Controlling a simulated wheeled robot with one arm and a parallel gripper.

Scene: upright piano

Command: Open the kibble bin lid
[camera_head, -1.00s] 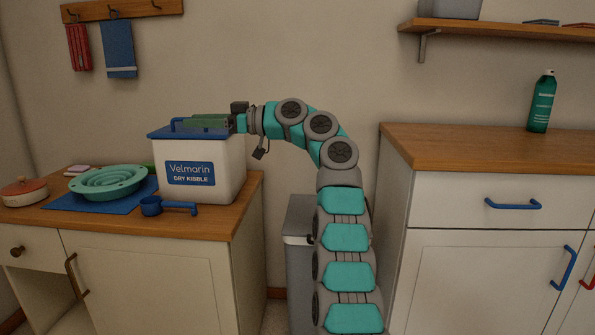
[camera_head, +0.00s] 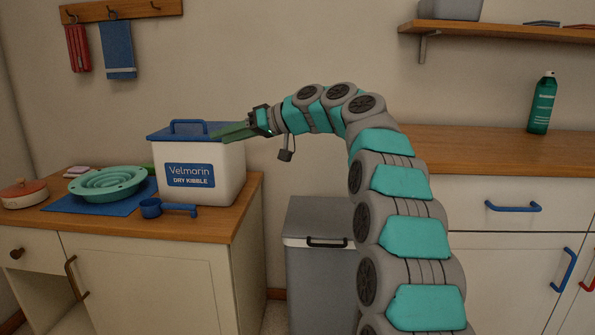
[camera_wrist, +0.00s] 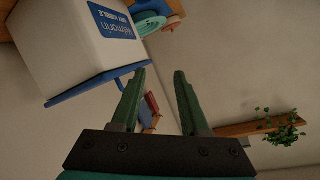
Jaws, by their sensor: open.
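The kibble bin (camera_head: 222,172) is a white box labelled "Velmarin DRY KIBBLE" on the left wooden counter. Its blue lid (camera_head: 165,134) lies flat on top, with a raised blue bar handle (camera_head: 188,122). My gripper (camera_head: 218,133) is open and empty, its green fingers pointing left at the lid's right end, to the right of the handle. In the wrist view the bin (camera_wrist: 65,50) and lid (camera_wrist: 75,92) lie tipped at upper left. The handle (camera_wrist: 125,72) shows beside one finger, with nothing between the fingers (camera_wrist: 160,72).
A blue scoop (camera_head: 165,208) lies in front of the bin. A grey trash bin (camera_head: 318,265) stands in the gap between cabinets. Free air is above the lid.

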